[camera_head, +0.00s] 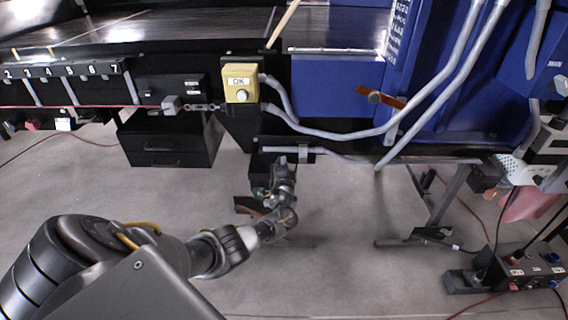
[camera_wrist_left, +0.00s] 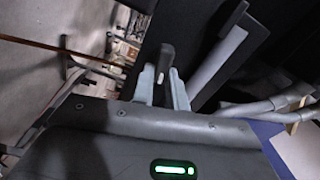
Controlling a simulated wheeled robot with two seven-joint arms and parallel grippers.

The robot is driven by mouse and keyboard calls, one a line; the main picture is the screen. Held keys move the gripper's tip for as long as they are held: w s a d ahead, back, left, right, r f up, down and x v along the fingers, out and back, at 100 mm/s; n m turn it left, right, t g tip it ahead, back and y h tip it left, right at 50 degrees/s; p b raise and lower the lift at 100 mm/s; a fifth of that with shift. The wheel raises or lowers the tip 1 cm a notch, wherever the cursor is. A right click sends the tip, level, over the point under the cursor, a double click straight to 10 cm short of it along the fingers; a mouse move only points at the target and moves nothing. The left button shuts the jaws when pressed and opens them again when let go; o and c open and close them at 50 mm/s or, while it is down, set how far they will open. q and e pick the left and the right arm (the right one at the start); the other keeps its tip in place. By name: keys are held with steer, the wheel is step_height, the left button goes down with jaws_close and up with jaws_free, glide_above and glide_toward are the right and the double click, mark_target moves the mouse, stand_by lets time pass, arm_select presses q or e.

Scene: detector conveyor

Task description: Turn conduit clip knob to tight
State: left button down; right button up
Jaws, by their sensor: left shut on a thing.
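My left gripper (camera_head: 272,178) is in the middle of the head view, just below the conveyor's lower edge and the short grey conduit (camera_head: 285,150). In the left wrist view its two pale fingers (camera_wrist_left: 161,82) are closed around a dark upright knob (camera_wrist_left: 166,58), which looks like the conduit clip knob. The knob's top shows above the fingers and its base is hidden. A light grey conduit (camera_wrist_left: 216,68) runs diagonally to the right of the knob. I cannot read any tight or loose mark. My right gripper is not in view.
A yellow OK button box (camera_head: 240,83) is above the gripper. Grey hoses (camera_head: 340,132) run right toward the blue machine housing (camera_head: 335,85). A black drawer box (camera_head: 170,140) hangs at left. A power box (camera_head: 515,268) lies at lower right. The floor between is mostly clear.

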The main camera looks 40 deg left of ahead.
arm_select(q)
steer(key=shift+f+m, duration=0.1)
steer(key=shift+m, duration=1.1)
steer(key=c, duration=1.4)
jaws_free()
steer(key=p+v, duration=0.2)
steer(key=v, duration=0.8)
steer(key=shift+s+d, duration=0.3)
